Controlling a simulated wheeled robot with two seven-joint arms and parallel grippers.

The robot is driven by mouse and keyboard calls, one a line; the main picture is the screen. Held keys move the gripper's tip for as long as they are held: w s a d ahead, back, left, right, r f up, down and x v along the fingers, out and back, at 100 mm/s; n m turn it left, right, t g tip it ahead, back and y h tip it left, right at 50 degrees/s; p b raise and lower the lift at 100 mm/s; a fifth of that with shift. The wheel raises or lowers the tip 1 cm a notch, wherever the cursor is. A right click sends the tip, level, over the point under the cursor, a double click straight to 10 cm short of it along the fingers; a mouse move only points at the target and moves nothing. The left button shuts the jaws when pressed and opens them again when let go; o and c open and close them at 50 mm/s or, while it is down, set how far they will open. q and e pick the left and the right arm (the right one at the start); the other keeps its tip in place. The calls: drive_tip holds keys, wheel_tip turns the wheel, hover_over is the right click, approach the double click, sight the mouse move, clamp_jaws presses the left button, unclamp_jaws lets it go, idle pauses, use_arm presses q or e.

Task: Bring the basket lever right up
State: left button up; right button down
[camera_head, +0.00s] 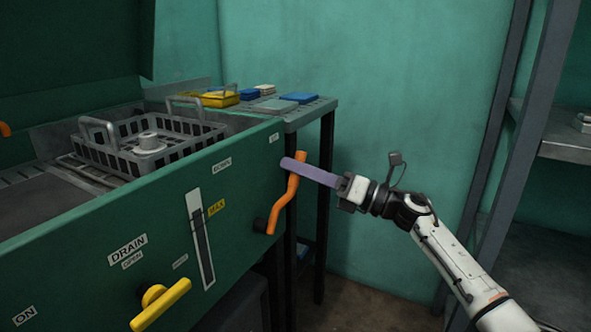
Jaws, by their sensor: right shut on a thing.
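The orange basket lever (284,204) is on the right end of the green washer's front panel (120,226). It slants up and slightly right from a dark pivot, its upper end below and right of a small label near the panel's top corner. My right gripper (348,190) is to the right of the lever, shut on one end of a purple bar (318,175). The bar's other end crosses in front of the lever's upper part; I cannot tell whether they touch. The wire basket (92,155) sits low in the washer, holding a round metal part (149,143). My left gripper is not in view.
A yellow drain handle (160,304) sticks out at the lower left. Yellow and blue items, including a blue block (299,98), lie on a side shelf behind the lever. A grey rack (490,150) stands at right. Floor between is clear.

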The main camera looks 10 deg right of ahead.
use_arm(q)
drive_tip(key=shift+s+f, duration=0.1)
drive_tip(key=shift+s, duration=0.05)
use_arm(e)
drive_tip(key=shift+w+d, duration=0.15)
drive_tip(key=shift+d, duration=0.05)
drive_tip(key=c, duration=1.6)
unclamp_jaws()
drive_tip(key=shift+c, duration=0.2)
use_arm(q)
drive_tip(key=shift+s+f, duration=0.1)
use_arm(e)
drive_tip(key=shift+a, duration=0.1)
drive_tip(key=shift+f, duration=0.1)
use_arm(q)
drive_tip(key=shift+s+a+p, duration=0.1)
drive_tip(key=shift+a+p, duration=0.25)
drive_tip(key=shift+p, duration=0.4)
use_arm(e)
drive_tip(key=v, duration=1)
